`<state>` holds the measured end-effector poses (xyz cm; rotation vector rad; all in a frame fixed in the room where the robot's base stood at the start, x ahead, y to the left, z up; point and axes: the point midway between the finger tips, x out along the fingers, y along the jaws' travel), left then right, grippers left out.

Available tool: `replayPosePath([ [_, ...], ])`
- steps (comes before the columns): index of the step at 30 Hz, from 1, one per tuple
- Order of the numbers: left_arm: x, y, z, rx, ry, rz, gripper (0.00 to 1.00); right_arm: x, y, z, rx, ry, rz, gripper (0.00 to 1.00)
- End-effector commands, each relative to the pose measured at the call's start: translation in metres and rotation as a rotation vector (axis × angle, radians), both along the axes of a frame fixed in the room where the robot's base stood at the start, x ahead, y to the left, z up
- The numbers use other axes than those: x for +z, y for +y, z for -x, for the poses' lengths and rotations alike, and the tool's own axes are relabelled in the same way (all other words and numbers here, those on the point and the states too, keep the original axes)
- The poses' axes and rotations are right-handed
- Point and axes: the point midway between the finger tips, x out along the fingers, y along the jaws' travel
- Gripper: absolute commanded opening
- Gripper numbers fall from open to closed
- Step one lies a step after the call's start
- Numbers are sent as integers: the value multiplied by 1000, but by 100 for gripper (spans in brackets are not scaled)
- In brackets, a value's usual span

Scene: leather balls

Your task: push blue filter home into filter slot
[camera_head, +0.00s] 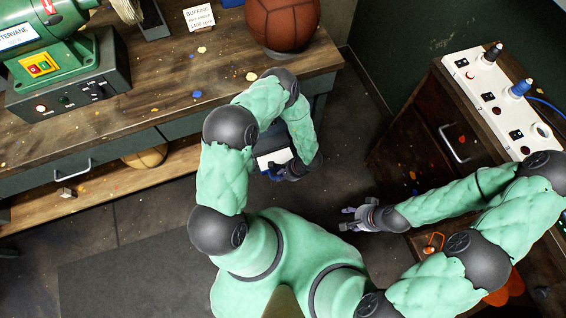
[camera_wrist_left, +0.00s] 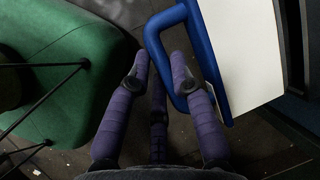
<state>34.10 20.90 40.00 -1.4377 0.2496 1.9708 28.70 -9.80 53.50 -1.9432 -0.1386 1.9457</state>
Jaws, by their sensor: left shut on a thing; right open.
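The blue filter has a white panel (camera_wrist_left: 240,50) and a blue loop handle (camera_wrist_left: 158,45), seen in the left wrist view. In the head view its pale face (camera_head: 273,159) shows beside my left gripper (camera_head: 287,172). In the left wrist view my left gripper (camera_wrist_left: 160,75) is shut on the handle, with purple fingers on both sides of it. A dark housing (camera_wrist_left: 302,60) stands at the panel's right edge; the panel appears to run into it. The slot's mouth and the filter's depth in it cannot be told. My right gripper (camera_head: 362,216) is open and empty, apart from the filter.
A wooden workbench (camera_head: 180,85) holds a green grinder (camera_head: 60,50), a leather ball (camera_head: 283,20) and a small sign (camera_head: 199,17). Another ball (camera_head: 145,158) lies on the shelf below. A dark cabinet (camera_head: 425,130) with a white socket strip (camera_head: 500,100) stands right. Floor between is clear.

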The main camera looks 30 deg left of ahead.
Motion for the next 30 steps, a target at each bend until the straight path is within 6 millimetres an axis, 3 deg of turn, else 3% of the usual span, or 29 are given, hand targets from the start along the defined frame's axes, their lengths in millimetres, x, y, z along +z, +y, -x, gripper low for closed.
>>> replayPosePath([
  [30, 0, 1, 1, -1, -40, -48, 0, 4, 0, 0, 0, 0, 0, 50],
])
